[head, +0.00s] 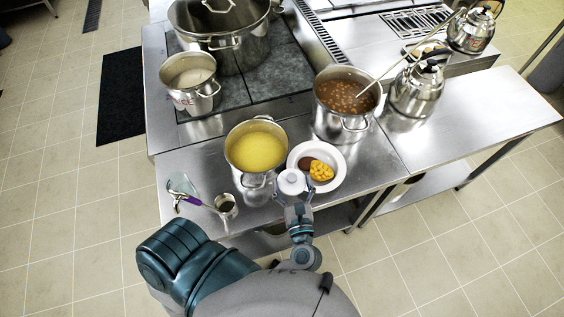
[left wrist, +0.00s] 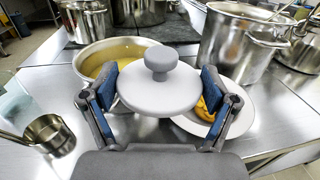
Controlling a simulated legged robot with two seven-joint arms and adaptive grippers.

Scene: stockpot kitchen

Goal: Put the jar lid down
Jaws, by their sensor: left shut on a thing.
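The jar lid (head: 291,181) is a pale grey-white disc with a round knob on top. My left gripper (head: 293,197) is shut on it and holds it level near the front edge of the steel counter (head: 205,160). In the left wrist view the lid (left wrist: 160,88) sits between the two blue-padded fingers (left wrist: 158,90). The lid partly hides the pot of yellow soup and the white plate behind it. Whether a jar is under it I cannot tell. My right gripper is not in view.
A pot of yellow soup (head: 256,151) and a white plate (head: 332,180) with food are close behind the lid. A pot of brown stew (head: 346,106) stands behind the plate.

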